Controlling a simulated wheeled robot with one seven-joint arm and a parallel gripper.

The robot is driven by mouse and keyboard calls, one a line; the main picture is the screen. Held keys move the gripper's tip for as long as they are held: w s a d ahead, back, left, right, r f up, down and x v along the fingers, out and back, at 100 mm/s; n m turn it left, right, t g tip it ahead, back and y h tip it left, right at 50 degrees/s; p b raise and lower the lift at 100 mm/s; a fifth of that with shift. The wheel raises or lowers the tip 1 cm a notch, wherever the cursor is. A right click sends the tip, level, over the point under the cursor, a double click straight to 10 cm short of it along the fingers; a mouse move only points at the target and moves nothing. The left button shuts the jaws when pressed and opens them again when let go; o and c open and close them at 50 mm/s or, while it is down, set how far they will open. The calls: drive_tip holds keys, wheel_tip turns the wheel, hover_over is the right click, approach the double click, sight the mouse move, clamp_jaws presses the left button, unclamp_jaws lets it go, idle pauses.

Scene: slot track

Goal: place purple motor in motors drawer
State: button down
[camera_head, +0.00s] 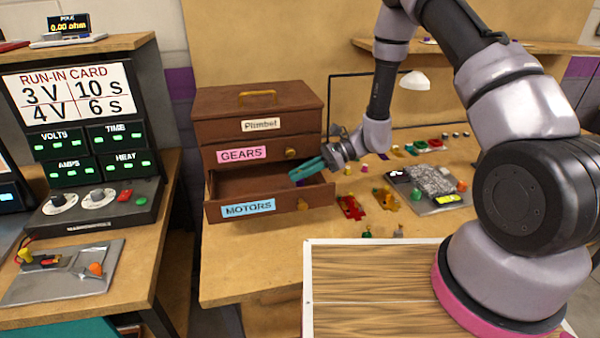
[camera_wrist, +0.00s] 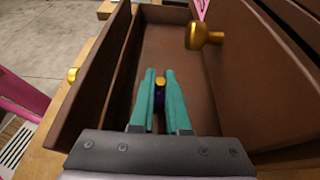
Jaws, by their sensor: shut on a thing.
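My gripper (camera_head: 307,169) reaches over the open motors drawer (camera_head: 218,214), which carries a blue "MOTORS" label on its front. In the wrist view the teal fingers of my gripper (camera_wrist: 155,95) are shut on the purple motor (camera_wrist: 159,97), of which a gold-coloured end and a little purple show between them. The brown drawer (camera_wrist: 190,45) lies below and around the fingers in that view, and its visible floor looks empty. I cannot tell how high the motor is above the floor.
The gears drawer (camera_head: 274,151) above is shut, with a gold knob (camera_wrist: 205,36) close to my fingers. Small coloured parts, including a red piece (camera_head: 351,207), lie on the bench to the right. A run-in test station (camera_head: 85,130) stands at the left.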

drive_tip(key=c, duration=0.9)
unclamp_jaws()
drive_tip(key=shift+d+r, duration=0.1)
drive_tip(key=shift+r, duration=0.1)
drive_tip(key=v, duration=1.2)
drive_tip(key=s+d+r+n+t+h, duration=0.1)
drive_tip(key=s+d+r+n+h, duration=0.15)
drive_tip(key=r, duration=0.65)
drive_tip(key=s+d+r+n+h, duration=0.2)
drive_tip(key=s+r+n+h, duration=0.15)
drive_tip(key=r, duration=0.55)
drive_tip(key=s+d+r+n+t+h, duration=0.5)
drive_tip(key=s+d+r+t, duration=0.4)
drive_tip(key=r, duration=0.6)
drive_tip(key=s+d, duration=0.1)
drive_tip(key=s, duration=0.1)
drive_tip(key=shift+s+d, duration=0.2)
drive_tip(key=shift+s, duration=0.05)
